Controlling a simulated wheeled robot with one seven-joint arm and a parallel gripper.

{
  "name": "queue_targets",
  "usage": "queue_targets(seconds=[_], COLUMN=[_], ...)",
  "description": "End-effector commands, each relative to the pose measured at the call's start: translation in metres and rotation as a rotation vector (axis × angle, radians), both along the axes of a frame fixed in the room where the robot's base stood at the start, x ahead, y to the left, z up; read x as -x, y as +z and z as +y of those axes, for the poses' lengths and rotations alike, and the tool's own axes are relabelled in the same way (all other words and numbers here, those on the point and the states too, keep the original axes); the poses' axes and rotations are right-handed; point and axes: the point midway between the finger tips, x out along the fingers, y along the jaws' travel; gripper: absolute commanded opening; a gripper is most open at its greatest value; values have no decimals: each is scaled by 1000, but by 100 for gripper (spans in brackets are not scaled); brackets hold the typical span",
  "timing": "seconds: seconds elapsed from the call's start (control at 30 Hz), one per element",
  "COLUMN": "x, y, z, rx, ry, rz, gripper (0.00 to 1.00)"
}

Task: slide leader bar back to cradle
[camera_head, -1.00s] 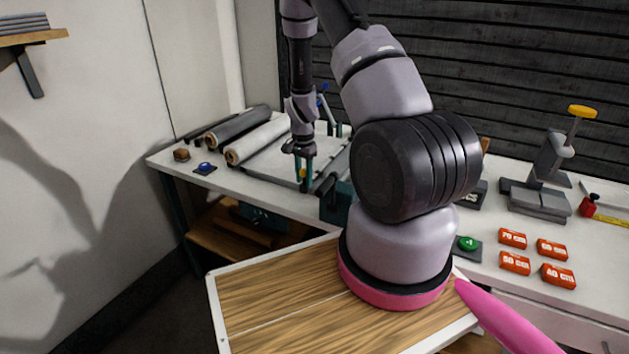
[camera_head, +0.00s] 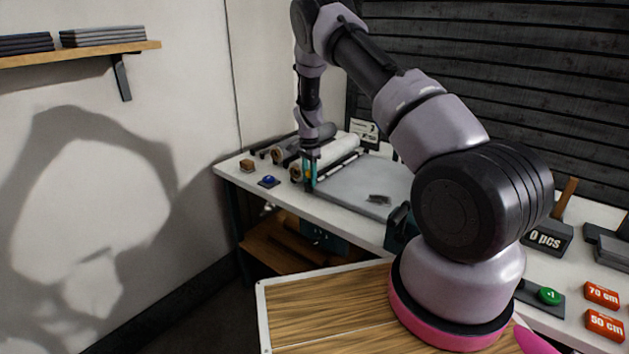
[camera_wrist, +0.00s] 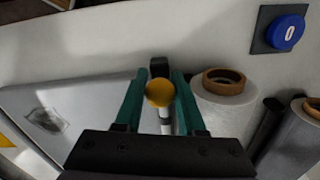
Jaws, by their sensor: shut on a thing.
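My gripper (camera_head: 309,180) is over the far left of the worktable, close to the front ends of the rolls. In the wrist view its two teal fingers (camera_wrist: 159,100) stand on either side of a yellow knob (camera_wrist: 159,92) and are shut on it. The knob tops the end of the slim, light leader bar (camera_wrist: 165,122). The bar (camera_head: 342,165) runs back alongside the white roll (camera_head: 333,150). That roll (camera_wrist: 228,108) lies just right of the fingers in the wrist view. My gripper hides part of the bar, and I cannot make out the cradle clearly.
A grey board (camera_head: 365,185) with a dark patch (camera_head: 378,198) lies right of my gripper. A darker grey roll (camera_wrist: 290,140) lies beyond the white one. A wall shelf (camera_head: 80,54) is at upper left.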

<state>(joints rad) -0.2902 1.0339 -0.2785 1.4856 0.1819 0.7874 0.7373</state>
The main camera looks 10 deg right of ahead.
Motion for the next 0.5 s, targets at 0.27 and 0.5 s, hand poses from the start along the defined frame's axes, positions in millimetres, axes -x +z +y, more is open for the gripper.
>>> queue_targets(seconds=[0.27, 0.5], x=[-4, -5], y=[1, 1], z=[2, 2], rx=[0, -1], ry=[1, 3], rz=[-5, -8], gripper=[0, 68])
